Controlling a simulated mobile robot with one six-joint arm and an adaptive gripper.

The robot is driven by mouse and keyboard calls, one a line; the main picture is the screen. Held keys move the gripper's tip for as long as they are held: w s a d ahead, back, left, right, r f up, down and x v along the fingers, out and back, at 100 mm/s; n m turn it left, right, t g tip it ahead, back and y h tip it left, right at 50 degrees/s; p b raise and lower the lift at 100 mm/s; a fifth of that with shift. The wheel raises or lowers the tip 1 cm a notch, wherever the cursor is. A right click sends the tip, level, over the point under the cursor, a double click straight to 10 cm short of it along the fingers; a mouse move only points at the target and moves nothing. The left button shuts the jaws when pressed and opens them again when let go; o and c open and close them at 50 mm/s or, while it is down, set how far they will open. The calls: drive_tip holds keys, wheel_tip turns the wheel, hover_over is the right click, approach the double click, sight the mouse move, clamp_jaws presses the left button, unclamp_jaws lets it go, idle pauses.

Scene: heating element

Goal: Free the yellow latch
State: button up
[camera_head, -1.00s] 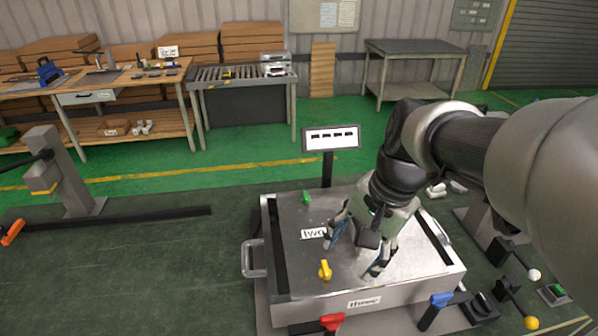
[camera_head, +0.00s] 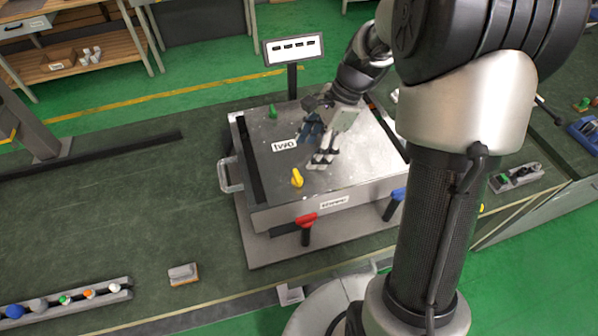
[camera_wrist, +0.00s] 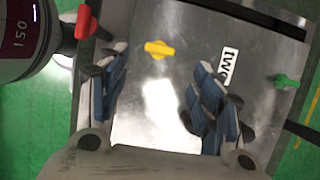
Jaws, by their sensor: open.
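The yellow latch (camera_head: 297,178) is a small knob on the near left part of the metal box lid (camera_head: 275,162). It also shows in the wrist view (camera_wrist: 159,48), top centre, beyond the fingertips. My gripper (camera_head: 314,152) is over the lid, to the right of and a little behind the yellow latch. In the wrist view its blue-padded fingers (camera_wrist: 160,90) are spread with only bare lid between them. The gripper is apart from the latch and holds nothing.
A green latch (camera_head: 273,111) is at the lid's far left. A red latch (camera_head: 306,222) and a blue latch (camera_head: 397,195) are on the front side. A label reading "two" (camera_head: 284,145) lies between the yellow and green latches. A sign on a post (camera_head: 293,49) stands behind.

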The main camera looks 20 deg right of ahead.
sight(297, 175)
drive_tip(key=b+x, duration=0.2)
drive_tip(key=x, duration=0.7)
drive_tip(key=shift+c, duration=0.4)
drive_tip(key=c, duration=1)
